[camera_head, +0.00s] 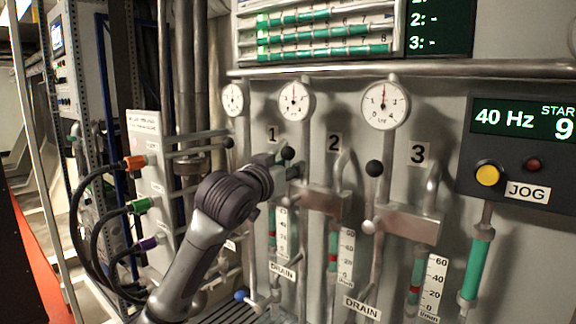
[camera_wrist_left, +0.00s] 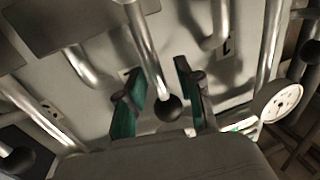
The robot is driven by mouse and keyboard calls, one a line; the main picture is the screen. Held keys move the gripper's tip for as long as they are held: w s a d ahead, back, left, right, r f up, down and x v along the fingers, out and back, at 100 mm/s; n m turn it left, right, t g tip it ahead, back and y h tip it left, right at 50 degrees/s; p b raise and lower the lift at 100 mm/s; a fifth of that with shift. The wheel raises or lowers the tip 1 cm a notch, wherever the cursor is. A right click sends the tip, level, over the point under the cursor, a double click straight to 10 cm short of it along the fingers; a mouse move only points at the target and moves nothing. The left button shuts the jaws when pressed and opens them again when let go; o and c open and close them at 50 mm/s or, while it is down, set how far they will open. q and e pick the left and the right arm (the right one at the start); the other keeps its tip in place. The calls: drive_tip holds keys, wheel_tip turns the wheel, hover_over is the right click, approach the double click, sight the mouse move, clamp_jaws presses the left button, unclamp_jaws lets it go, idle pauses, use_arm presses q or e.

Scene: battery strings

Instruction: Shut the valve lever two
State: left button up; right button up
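Valve lever two is a steel rod ending in a black ball (camera_head: 288,153), below the middle gauge and left of the number 2 label (camera_head: 334,143). In the left wrist view the rod runs down to its black ball (camera_wrist_left: 168,108). My left gripper (camera_wrist_left: 160,98) is open, with one teal-padded finger on each side of the lever's ball end. A gap shows between each finger and the ball; I cannot tell the depth between them. In the head view my left gripper (camera_head: 280,168) is at the lever, its fingers mostly hidden behind my wrist. My right gripper is not in view.
Lever three's black ball (camera_head: 374,168) hangs to the right, left of the number 3 label (camera_head: 417,154). Round gauges (camera_head: 385,105) sit above, under a horizontal pipe (camera_head: 400,69). Bent pipes and flow tubes (camera_head: 346,255) crowd the panel below. Cables (camera_head: 80,220) hang at the left.

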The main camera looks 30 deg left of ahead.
use_arm(q)
drive_tip(key=shift+c, duration=0.2)
clamp_jaws()
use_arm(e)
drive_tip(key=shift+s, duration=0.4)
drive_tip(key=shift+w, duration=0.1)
